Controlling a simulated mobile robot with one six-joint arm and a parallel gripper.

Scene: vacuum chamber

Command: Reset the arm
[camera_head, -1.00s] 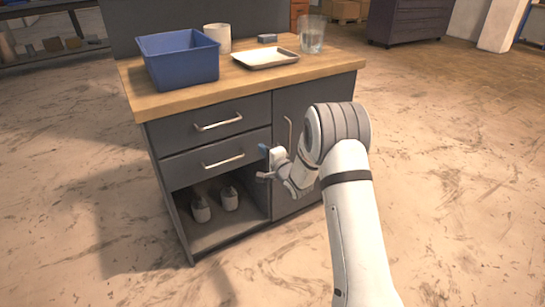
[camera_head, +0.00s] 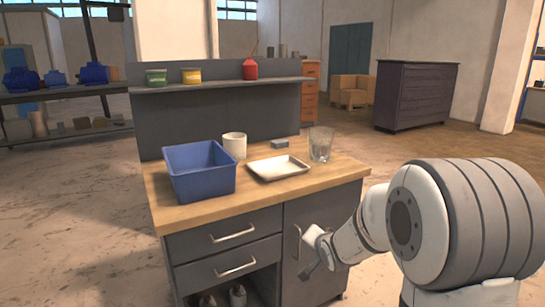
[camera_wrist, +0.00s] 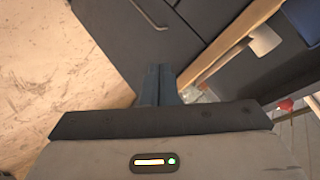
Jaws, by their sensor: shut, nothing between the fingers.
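My arm reaches in from the lower right of the head view, with its large grey-banded joint close to the camera. My gripper (camera_wrist: 159,74) shows in the wrist view with its two dark fingers together and nothing between them. In the head view, the arm's end is small and partly turned away, in front of the workbench's cabinet door (camera_head: 328,218). I cannot tell there how far it is from the door.
The wooden worktop (camera_head: 200,209) holds a blue bin (camera_head: 200,181), a white cup (camera_head: 234,145), a shallow tray (camera_head: 278,168), a grey block (camera_head: 279,144) and a clear glass (camera_head: 321,145). Cans and a red bottle (camera_head: 250,70) stand on the shelf (camera_head: 219,83). Floor left of the bench is clear.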

